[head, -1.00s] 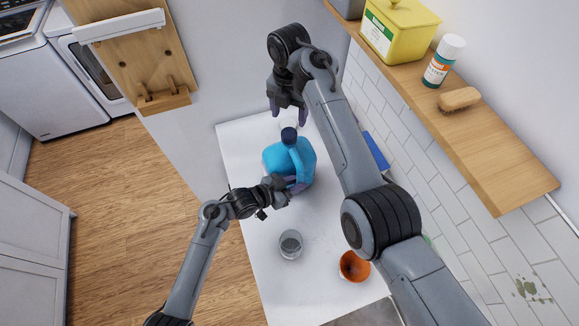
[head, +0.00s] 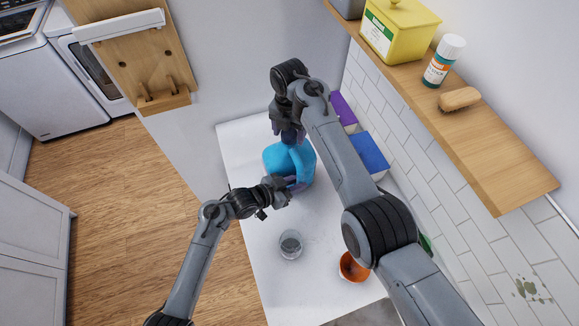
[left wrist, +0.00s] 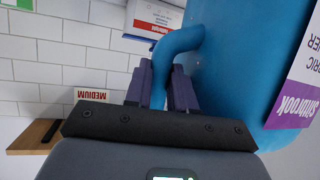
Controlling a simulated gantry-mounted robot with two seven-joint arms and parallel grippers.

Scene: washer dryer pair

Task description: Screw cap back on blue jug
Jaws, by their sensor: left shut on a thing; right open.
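The blue jug (head: 275,157) stands upright on the white counter (head: 262,265). My left gripper (head: 293,184) is shut on its handle from the near side. In the left wrist view, the jug (left wrist: 237,60) fills the right side, and its handle (left wrist: 172,48) passes between the fingers of my left gripper (left wrist: 167,85). My right gripper (head: 289,136) is open, pointing down at the jug's top, with its fingers at the cap's place. The dark blue cap is largely hidden by these fingers, so I cannot tell whether they touch it.
A clear cup (head: 290,244) and an orange bowl (head: 352,267) stand on the near counter. A blue box (head: 370,153) and a purple box (head: 343,111) are by the tiled wall, behind my right arm. A wooden shelf (head: 500,165) overhangs at the right.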

